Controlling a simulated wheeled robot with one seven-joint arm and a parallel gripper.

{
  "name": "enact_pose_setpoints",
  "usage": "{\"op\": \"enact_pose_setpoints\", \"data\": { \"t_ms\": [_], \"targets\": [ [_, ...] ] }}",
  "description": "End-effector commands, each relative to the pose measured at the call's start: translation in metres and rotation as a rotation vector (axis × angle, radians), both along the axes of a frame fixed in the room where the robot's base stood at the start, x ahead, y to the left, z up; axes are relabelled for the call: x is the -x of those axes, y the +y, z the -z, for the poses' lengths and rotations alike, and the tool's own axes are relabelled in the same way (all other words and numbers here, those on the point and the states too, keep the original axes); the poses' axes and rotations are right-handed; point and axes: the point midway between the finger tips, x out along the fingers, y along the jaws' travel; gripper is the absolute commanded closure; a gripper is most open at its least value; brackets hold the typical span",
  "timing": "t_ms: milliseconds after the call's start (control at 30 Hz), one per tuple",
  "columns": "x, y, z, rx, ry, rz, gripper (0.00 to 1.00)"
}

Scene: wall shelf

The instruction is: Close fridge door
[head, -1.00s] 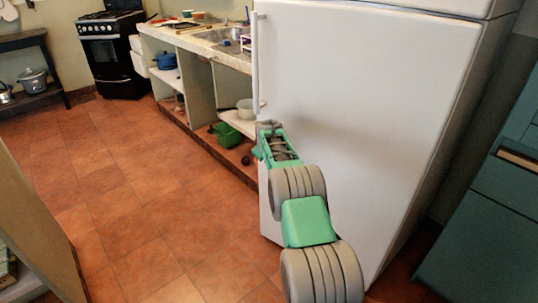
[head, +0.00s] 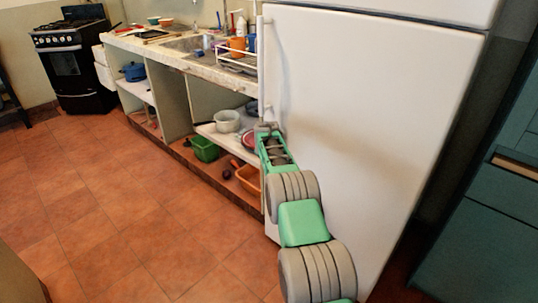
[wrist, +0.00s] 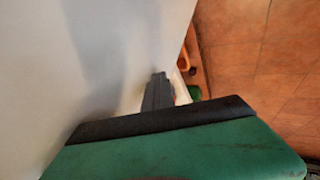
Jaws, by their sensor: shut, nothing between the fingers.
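The white fridge door (head: 365,110) fills the middle of the head view, with its handle (head: 262,65) along the left edge. I cannot tell how far it stands open. My gripper (head: 266,127) is at the door's left edge, by the lower end of the handle. In the wrist view, my gripper (wrist: 158,88) has its fingers together and empty, close along the white door surface (wrist: 110,55). I cannot tell whether they touch it. The door's edge runs just right of the fingers.
A counter (head: 190,62) with a sink and open shelves stands left of the fridge. A green bin (head: 205,149) and an orange bin (head: 248,180) sit below it. A black stove (head: 72,62) is at the back left. Teal cabinets (head: 490,200) are at right. The tiled floor at left is clear.

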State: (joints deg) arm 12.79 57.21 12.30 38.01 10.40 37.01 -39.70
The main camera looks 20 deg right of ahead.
Motion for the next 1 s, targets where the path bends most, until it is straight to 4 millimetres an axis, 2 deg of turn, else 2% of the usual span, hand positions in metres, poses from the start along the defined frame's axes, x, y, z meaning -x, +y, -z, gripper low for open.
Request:
{"op": "enact_pose_setpoints", "data": {
  "t_ms": [33, 433, 567, 667, 700, 800, 1000],
  "targets": [
    [-0.002, -0.014, -0.008, 0.013, -0.027, 0.023, 1.00],
    [0.000, -0.018, -0.012, 0.014, -0.032, 0.031, 1.00],
    [0.008, -0.001, -0.013, 0.012, -0.026, 0.028, 1.00],
    [0.015, 0.029, -0.012, 0.007, -0.015, 0.015, 1.00],
    [0.020, 0.033, -0.024, 0.008, -0.019, 0.013, 1.00],
    [0.034, 0.043, -0.044, 0.006, -0.014, 0.008, 1.00],
    [0.061, 0.054, -0.075, 0.005, -0.008, 0.011, 1.00]
  ]
}}
